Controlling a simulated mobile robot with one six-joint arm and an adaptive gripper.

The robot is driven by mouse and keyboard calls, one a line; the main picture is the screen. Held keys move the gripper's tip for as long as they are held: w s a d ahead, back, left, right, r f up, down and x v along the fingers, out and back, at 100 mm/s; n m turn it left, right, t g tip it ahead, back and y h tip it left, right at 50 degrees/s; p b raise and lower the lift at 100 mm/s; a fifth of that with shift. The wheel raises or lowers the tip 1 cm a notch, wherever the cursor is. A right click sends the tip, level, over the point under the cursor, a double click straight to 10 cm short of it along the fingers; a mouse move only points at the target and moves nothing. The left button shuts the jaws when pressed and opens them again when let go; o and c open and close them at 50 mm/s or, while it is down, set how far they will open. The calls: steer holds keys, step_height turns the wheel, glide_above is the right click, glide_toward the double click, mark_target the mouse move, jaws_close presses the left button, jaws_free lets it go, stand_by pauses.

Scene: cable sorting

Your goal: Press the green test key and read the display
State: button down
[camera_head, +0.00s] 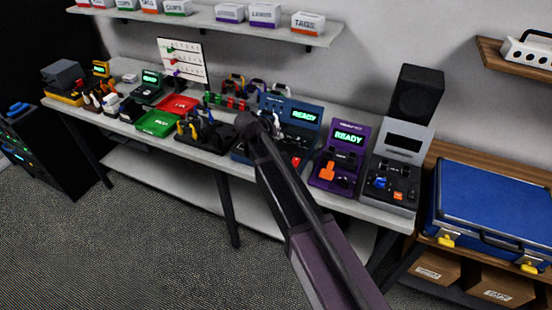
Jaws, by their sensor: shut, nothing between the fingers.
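My gripper (252,122) is at the far end of my dark arm, over the bench between a black tool tray and the blue tester. Its fingers are small and dark in this view, and they are shut and empty. The blue tester (302,116) has a lit display reading READY; my gripper and arm partly hide its left and lower parts. The purple tester (344,143) also reads READY. A dark green tester (149,86) further left has a lit green display. The grey tester (398,160) has a dark display. I cannot make out a green key.
A green tray (157,122) and a red tray (179,104) lie on the white bench (195,153). A black speaker (417,92) stands behind the grey tester. A blue case (492,205) sits on the wooden shelf at right. A shelf (195,20) with boxes hangs above.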

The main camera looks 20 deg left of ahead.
steer(key=shift+f+b, duration=3.2)
steer(key=shift+f, duration=0.3)
steer(key=shift+f+b, duration=0.8)
steer(key=shift+r, duration=0.2)
steer(key=shift+r+p, duration=0.65)
steer(key=shift+p, duration=0.2)
steer(key=shift+r, duration=0.1)
steer(key=shift+r+p, duration=2.4)
steer(key=shift+p, duration=0.1)
steer(key=shift+d, duration=0.1)
